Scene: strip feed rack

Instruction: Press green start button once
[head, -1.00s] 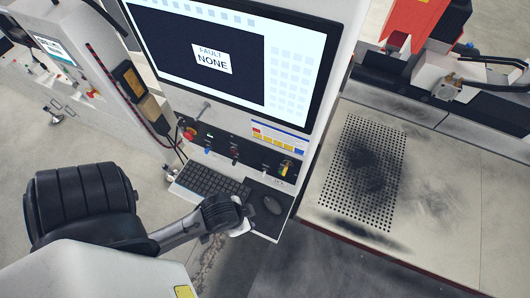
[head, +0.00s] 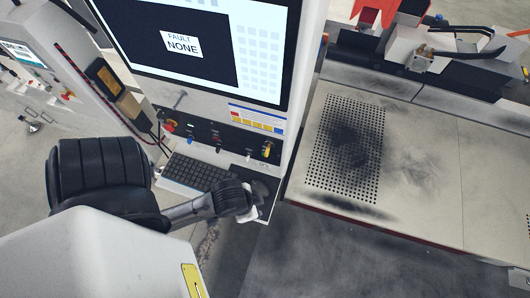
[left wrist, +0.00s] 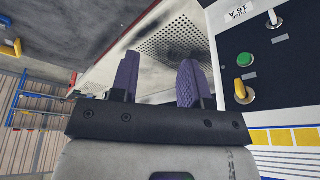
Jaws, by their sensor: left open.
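The green start button (left wrist: 246,60) is a round green cap on the black control panel (left wrist: 258,75), at the right of the left wrist view. A yellow switch (left wrist: 243,90) sits close below it there. My left gripper (left wrist: 157,80) is open and empty, its two purple fingers apart and to the left of the button, not touching it. In the head view the left arm's end (head: 236,199) is over the keyboard shelf, in front of the control panel (head: 215,137); its fingers are mostly hidden there. My right gripper is not in view.
The monitor (head: 205,45) above the panel reads "FAULT NONE". A keyboard (head: 192,172) and a mouse (head: 261,188) lie on the shelf below the panel. A red emergency stop (head: 170,126) is at the panel's left. The perforated table (head: 420,170) lies to the right.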

